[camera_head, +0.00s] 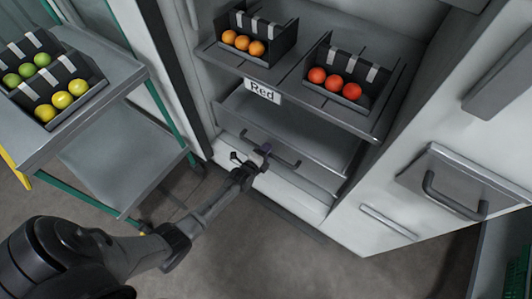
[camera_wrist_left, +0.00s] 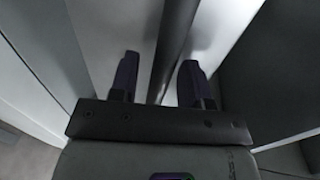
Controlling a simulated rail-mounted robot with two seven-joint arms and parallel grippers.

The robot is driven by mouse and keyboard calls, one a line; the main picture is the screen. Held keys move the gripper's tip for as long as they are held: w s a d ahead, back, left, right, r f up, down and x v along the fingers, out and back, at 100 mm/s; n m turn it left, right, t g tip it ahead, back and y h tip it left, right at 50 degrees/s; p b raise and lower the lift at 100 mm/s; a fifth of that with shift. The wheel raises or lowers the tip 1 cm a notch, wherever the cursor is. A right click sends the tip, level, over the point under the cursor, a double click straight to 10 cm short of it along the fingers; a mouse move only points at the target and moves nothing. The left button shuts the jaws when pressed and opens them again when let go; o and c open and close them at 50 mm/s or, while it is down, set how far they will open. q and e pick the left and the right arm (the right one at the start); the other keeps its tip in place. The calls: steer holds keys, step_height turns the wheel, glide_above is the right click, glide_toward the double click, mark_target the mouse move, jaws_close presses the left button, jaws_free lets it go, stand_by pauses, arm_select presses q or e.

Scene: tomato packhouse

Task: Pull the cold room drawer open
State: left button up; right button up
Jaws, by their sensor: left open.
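The cold room drawer (camera_head: 315,180) is the low pale front at the bottom of the open cold room, below the shelf marked Red. Its dark bar handle (camera_head: 287,161) runs across the front. My left gripper (camera_head: 250,156) is at the left part of this handle, with its fingers apart. In the left wrist view a dark bar, the handle (camera_wrist_left: 174,45), runs between the two open fingers of the left gripper (camera_wrist_left: 158,75). I cannot tell whether either finger touches it. The drawer looks closed, though my arm hides part of its front. My right gripper is out of view.
A shelf with a Red label (camera_head: 262,91) holds a crate of orange tomatoes (camera_head: 283,46) and a crate of red tomatoes (camera_head: 366,112). A grey trolley (camera_head: 110,88) with green and yellow tomatoes stands left. Floor before the drawer is clear.

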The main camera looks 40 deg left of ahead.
arm_select(q)
jaws_close()
stand_by(0.4)
